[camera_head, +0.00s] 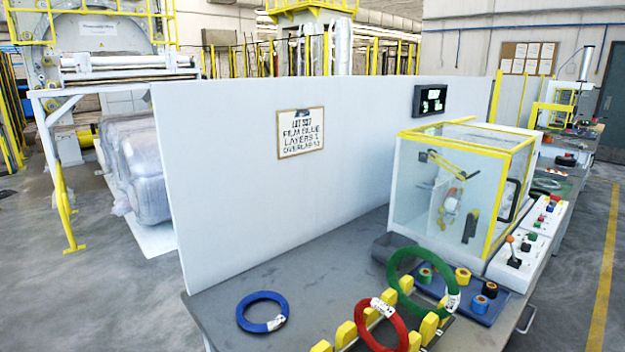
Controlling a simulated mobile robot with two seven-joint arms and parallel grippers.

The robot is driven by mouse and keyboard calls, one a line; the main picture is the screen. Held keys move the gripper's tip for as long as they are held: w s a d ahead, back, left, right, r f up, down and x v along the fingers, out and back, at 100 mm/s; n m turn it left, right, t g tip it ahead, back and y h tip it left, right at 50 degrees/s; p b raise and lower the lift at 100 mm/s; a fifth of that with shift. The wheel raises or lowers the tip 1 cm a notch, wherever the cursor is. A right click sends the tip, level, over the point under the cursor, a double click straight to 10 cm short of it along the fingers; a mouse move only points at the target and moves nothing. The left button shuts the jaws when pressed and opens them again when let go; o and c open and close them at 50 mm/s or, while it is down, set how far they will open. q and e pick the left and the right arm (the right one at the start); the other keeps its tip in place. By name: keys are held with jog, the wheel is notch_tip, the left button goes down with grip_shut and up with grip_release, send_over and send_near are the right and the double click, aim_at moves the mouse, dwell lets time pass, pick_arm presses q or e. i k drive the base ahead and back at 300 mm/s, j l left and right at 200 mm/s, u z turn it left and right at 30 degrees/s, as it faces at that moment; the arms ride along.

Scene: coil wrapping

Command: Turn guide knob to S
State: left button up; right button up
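The wrapping machine (462,185) is a clear box with yellow edges on the right part of the table, with a roller and arm mechanism visible inside. Its white control panel (519,250) is on its right side, with an orange-tipped lever, a black part and several small coloured buttons. Which of these controls is the guide knob, and where it points, is too small to tell; no letter S can be read. Neither of my grippers is in view.
A blue coil (262,312), a red coil (381,326) and a green coil (423,283) are on the grey table (225,300), the last two at a yellow-pegged rack. Film rolls lie on a blue tray (497,307). A sign (300,133) hangs on the white partition (230,180).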

aim_at(525, 247)
jog(key=z, duration=1.25)
jog(key=l, duration=0.3)
jog(key=i+l, duration=0.1)
jog(key=l, duration=0.15)
jog(key=i+l, duration=0.15)
jog(key=l, duration=0.15)
jog(key=i+l+u, duration=0.1)
jog(key=l, duration=0.2)
jog(key=i+l, duration=0.15)
jog(key=l, duration=0.15)
jog(key=i+l+u, duration=0.15)
jog(key=i+l, duration=0.6)
jog(key=i+l+u, duration=0.15)
jog(key=i+l, duration=0.6)
jog(key=l, duration=0.15)
jog(key=i+l, duration=0.15)
jog(key=i, duration=0.1)
